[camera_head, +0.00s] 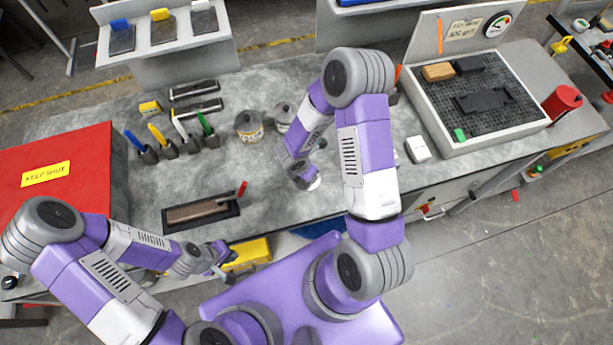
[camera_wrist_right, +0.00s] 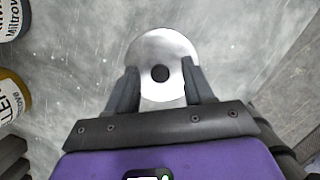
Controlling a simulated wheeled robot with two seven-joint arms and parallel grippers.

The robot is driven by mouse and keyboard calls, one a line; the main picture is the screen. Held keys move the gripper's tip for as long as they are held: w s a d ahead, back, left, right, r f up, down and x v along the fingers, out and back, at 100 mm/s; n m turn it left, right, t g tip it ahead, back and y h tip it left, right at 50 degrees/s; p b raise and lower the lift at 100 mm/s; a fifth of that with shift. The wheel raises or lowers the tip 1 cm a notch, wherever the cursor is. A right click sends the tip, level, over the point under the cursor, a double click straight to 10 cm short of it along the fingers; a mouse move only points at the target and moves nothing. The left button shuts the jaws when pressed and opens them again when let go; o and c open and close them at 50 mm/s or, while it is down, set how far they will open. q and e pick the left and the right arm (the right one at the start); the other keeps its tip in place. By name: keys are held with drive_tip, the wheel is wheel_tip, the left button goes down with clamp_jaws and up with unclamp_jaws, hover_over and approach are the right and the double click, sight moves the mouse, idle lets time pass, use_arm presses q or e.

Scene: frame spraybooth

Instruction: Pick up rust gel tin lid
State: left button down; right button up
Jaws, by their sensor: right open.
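A round silver lid with a dark knob at its centre (camera_wrist_right: 166,50) lies on the grey bench, seen from above in the right wrist view. In the head view only its pale edge (camera_head: 315,184) shows beside my right gripper. My right gripper (camera_wrist_right: 160,78) is open, with one finger on each side of the lid's near part; I cannot tell whether they touch it. Two tins stand on the bench, one with a yellow label (camera_head: 249,127) and one greyer (camera_head: 284,115). My left gripper (camera_head: 221,262) is low at the bench's front edge, its fingers apart and empty.
Colored-handled tools (camera_head: 168,147) stand in holders left of the tins. A dark tray (camera_head: 201,212) holds a brown-and-grey tool. A red box (camera_head: 75,155) stands at left, a mesh-floored booth (camera_head: 475,105) at right. A white block (camera_head: 418,149) sits near the booth.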

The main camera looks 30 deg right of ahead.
clamp_jaws()
drive_tip(key=shift+r, duration=0.1)
idle(0.3)
